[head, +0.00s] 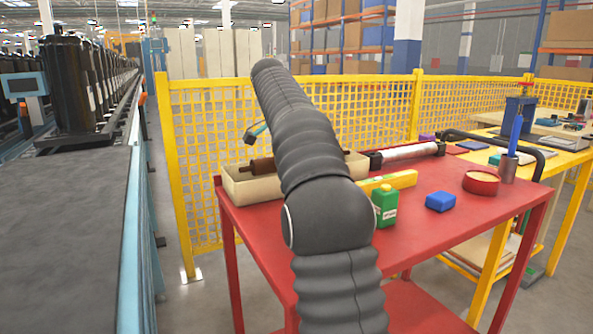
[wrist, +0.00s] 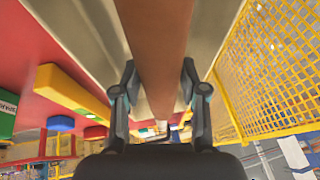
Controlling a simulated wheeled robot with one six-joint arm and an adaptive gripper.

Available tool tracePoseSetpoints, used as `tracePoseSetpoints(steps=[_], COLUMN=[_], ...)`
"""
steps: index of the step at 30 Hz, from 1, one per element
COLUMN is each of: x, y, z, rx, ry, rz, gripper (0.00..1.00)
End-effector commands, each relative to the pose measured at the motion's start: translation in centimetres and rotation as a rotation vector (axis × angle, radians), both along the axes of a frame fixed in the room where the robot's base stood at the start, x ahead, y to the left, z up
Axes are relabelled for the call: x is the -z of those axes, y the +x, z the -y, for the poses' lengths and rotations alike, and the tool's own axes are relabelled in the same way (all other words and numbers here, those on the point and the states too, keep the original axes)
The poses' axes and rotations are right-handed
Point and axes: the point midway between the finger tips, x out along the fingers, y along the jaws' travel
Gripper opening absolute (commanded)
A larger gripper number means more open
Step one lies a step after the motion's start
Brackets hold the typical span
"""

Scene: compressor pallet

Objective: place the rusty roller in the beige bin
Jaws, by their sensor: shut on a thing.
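The beige bin (head: 248,188) is a long open box at the back left of the red table, partly hidden behind my arm. The rusty roller (head: 261,166) is a brown cylinder that shows at the left end of the bin, near its rim, with its middle hidden by my arm. In the wrist view my gripper (wrist: 160,80) is shut on the rusty roller (wrist: 157,35), one finger on each side. Pale bin surfaces (wrist: 80,30) show on both sides of the roller there. I cannot tell whether the roller touches the bin floor.
A yellow block (head: 400,181), a green bottle (head: 385,204), a blue block (head: 440,201) and a red round container (head: 481,182) stand on the red table (head: 430,235). A white roller (head: 405,153) lies behind. A yellow mesh fence (head: 200,130) runs behind the table.

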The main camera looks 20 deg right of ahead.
Motion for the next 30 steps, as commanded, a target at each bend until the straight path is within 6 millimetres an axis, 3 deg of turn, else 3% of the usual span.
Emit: tracePoseSetpoints(steps=[7, 20, 21, 24, 30], x=[3.2, 3.8, 3.9, 3.9, 3.8], y=[-0.1, -0.1, -0.1, -0.1, -0.1], z=[0.0, 0.0, 0.0, 0.0, 0.0], rx=[-0.001, 0.0, 0.001, 0.001, 0.001], ry=[0.0, 0.0, 0.001, 0.001, 0.001], rz=[0.0, 0.0, -0.002, -0.002, -0.002], gripper=[0.0, 0.0, 0.45, 0.68, 0.68])
